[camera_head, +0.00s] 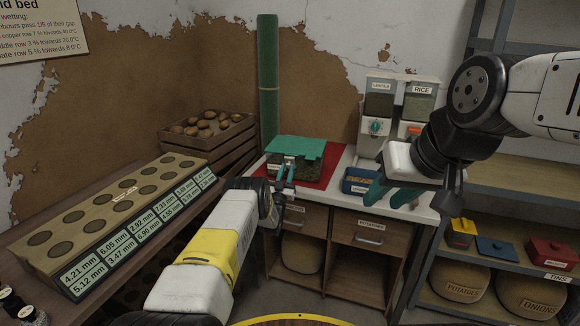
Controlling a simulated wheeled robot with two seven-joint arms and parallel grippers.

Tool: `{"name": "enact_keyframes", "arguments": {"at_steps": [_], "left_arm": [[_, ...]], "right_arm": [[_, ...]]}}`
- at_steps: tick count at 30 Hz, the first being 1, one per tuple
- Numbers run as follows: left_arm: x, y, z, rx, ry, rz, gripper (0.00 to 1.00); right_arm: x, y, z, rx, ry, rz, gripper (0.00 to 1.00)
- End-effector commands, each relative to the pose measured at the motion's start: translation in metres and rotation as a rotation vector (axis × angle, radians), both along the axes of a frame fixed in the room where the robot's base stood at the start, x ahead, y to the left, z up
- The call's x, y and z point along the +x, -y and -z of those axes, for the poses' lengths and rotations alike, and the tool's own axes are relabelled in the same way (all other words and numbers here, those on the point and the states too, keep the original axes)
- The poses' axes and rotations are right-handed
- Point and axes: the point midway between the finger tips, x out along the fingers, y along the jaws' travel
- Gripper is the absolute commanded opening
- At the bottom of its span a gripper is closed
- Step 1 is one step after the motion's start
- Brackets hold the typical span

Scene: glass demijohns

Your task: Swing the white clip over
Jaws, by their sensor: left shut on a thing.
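A teal-lidded container (297,147) with dark contents stands on a red mat (327,170) on the white counter. My left gripper (284,172) reaches to its front edge and is shut on a small pale piece there that looks like the white clip (289,160). The fingers and wrist hide most of that piece, so which way it lies cannot be told.
A blue box (357,181) stands just left of my right gripper. Two dispensers, one labelled RICE (421,100), stand behind. A rack with labelled holes (120,215) fills the left bench. A potato crate (207,138) is behind it. Metal shelves (500,215) stand at right.

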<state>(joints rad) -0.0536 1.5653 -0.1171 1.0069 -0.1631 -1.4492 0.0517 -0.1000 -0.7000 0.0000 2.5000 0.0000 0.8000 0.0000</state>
Motion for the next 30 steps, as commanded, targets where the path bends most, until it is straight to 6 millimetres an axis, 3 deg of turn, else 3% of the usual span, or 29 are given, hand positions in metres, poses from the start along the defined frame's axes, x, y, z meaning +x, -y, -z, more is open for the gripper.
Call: {"name": "enact_keyframes", "arguments": {"at_steps": [12, 30], "left_arm": [[-0.0026, -0.0011, 0.0108, -0.029, 0.135, -0.001, 0.0], [-0.0025, -0.0011, 0.0122, -0.035, 0.159, -0.001, 0.0]], "right_arm": [[0.0, 0.0, 0.0, 0.0, 0.0, 0.0, 0.36], [0.0, 0.0, 0.0, 0.0, 0.0, 0.0, 0.36]]}}
